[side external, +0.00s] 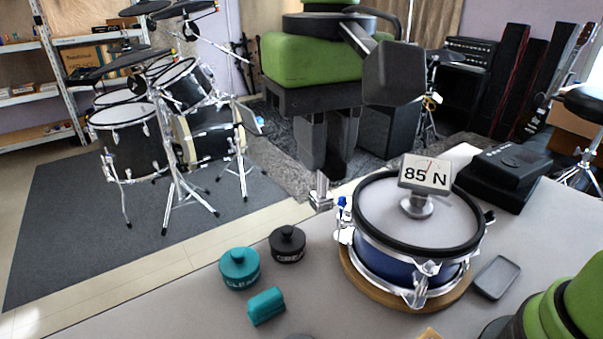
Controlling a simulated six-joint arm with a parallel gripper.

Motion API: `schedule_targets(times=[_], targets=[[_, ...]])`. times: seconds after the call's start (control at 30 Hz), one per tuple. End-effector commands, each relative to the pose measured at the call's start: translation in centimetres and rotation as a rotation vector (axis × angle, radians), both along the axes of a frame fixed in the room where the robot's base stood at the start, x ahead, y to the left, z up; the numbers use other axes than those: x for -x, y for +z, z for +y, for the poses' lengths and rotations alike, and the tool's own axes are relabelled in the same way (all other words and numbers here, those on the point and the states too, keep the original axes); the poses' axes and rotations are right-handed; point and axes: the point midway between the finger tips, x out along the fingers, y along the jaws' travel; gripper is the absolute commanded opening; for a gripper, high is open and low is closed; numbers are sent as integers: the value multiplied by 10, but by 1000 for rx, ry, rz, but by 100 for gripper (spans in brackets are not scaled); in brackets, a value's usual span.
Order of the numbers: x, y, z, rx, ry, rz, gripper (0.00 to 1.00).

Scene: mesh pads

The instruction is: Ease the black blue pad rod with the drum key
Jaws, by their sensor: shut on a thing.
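The pad (415,271) is a small drum with a blue shell, black rim and grey mesh head, sitting on a round wooden base (372,287). A gauge (425,174) reading 85 N stands on the head. A blue-marked rod (342,204) is at the pad's left rim; another metal lug (420,287) faces the front. My gripper (324,168) points down, left of and behind the pad, with dark fingers shut on the silvery drum key (321,194). The key hangs below the fingers, apart from the blue-marked rod in this view. Its lower end's height above the table is unclear.
On the table (190,312) are a teal jar (239,269), black jar (287,244) and teal block (265,307) at front left. A grey tray (497,278) lies right of the pad, a black device (503,175) behind it. Green rounded shapes fill the lower right corner.

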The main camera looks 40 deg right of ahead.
Motion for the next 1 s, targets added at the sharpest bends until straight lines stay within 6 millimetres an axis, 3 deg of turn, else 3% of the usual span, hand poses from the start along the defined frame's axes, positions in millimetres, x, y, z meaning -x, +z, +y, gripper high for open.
schedule_targets(times=[0.17,0.33,0.47,0.6,0.8,1.0], targets=[[-19,2,-58,1,-211,-2,0],[-25,2,-130,0,-479,-3,0],[-16,2,-186,0,-696,-1,0],[5,2,-239,0,-927,-1,0],[42,0,-289,0,-1192,-2,0],[70,-1,-315,0,-1365,-2,0]])
